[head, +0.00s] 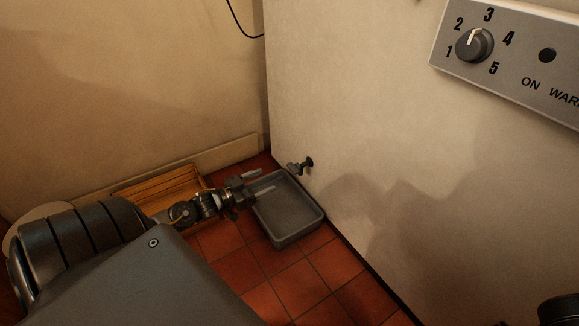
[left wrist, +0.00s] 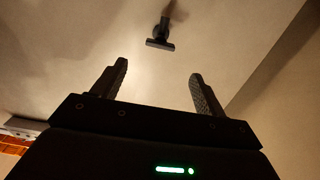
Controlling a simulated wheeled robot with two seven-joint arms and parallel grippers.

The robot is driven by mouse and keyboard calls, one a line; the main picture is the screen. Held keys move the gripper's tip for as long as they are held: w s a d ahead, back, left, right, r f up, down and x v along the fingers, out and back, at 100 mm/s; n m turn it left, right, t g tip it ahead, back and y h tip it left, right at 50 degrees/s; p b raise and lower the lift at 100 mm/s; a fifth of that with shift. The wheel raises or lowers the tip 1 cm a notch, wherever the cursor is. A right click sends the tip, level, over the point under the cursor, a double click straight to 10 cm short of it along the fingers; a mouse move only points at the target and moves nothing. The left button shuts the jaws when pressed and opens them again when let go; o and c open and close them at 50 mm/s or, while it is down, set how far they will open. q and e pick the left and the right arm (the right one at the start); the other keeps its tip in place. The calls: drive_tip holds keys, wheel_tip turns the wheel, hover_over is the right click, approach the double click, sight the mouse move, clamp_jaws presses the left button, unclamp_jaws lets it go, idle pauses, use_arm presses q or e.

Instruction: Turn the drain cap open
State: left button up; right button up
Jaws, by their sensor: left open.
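The drain cap (head: 296,168) is a small dark fitting with a crossbar, sticking out low on the side of a large cream cabinet (head: 400,140). In the left wrist view the drain cap (left wrist: 160,43) is ahead of the fingers, near the middle, its bar roughly level. My left gripper (head: 263,181) is open and empty, over the grey tray and to the left of the cap, apart from it. In the left wrist view both fingers of the left gripper (left wrist: 158,72) stand wide apart with nothing between them.
A grey rectangular tray (head: 293,240) lies on the red tile floor (head: 320,275) below the cap. A wooden crate (head: 158,187) is by the wall behind my left arm. A panel with a numbered knob (head: 474,45) is at upper right.

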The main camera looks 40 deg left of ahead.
sight(290, 169)
use_arm(q)
drive_tip(key=b+x, duration=0.6)
drive_tip(key=x, duration=0.4)
drive_tip(key=shift+w+d, duration=0.15)
drive_tip(key=shift+w, duration=0.15)
